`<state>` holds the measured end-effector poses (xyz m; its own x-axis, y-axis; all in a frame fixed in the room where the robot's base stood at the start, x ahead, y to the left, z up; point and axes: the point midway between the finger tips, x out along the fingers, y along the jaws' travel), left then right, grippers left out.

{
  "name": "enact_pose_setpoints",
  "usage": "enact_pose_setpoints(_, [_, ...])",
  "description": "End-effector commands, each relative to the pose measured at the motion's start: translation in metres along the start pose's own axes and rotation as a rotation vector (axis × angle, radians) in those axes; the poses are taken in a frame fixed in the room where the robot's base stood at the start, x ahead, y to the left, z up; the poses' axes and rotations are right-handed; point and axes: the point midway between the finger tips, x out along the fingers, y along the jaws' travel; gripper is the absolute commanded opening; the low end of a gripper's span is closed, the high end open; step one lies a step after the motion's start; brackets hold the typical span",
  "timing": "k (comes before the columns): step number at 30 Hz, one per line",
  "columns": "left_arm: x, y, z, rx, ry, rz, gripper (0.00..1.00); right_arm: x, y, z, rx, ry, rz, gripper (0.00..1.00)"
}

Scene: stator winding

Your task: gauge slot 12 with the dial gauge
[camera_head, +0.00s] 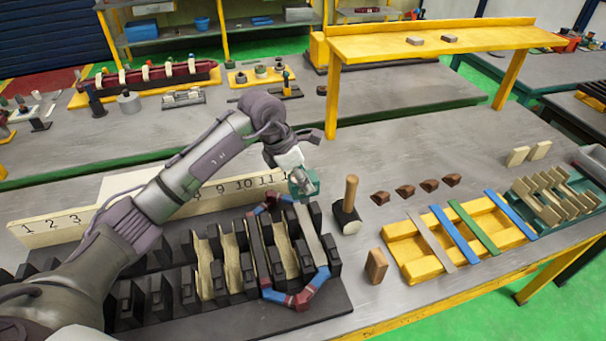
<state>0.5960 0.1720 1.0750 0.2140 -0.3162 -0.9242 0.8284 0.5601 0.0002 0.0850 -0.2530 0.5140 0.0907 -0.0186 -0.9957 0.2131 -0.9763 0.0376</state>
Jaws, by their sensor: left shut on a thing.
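The black slotted stator (330,290) lies on the near bench, with a pale number strip (45,232) along its back edge. The number 12 is partly hidden behind my gripper. A coil with red and blue wrapped ends (303,299) sits in the slots at the right end. My left gripper (302,184) is above the back of these right-end slots, shut on a small teal thing (312,186), which looks like the dial gauge. Its dial face and tip cannot be made out, nor whether it touches the stator. My right gripper is not in view.
A mallet (347,213) stands right of the stator, near several brown wedges (404,191) and a wooden block (376,266). A yellow rack (420,262) holds coloured strips. A yellow shelf (430,43) rises behind.

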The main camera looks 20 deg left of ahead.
Motion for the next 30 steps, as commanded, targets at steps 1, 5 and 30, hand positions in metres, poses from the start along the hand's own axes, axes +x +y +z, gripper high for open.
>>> enact_pose_setpoints(1, [0.004,0.000,-0.001,0.000,-0.002,0.000,0.08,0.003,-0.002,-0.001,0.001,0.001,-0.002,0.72])
enact_pose_setpoints(5, [0.011,0.000,-0.004,0.000,-0.002,0.000,0.08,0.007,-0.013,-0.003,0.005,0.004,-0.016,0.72])
enact_pose_setpoints(30, [0.057,0.000,-0.023,0.000,-0.002,0.001,0.08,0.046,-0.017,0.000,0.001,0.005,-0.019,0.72])
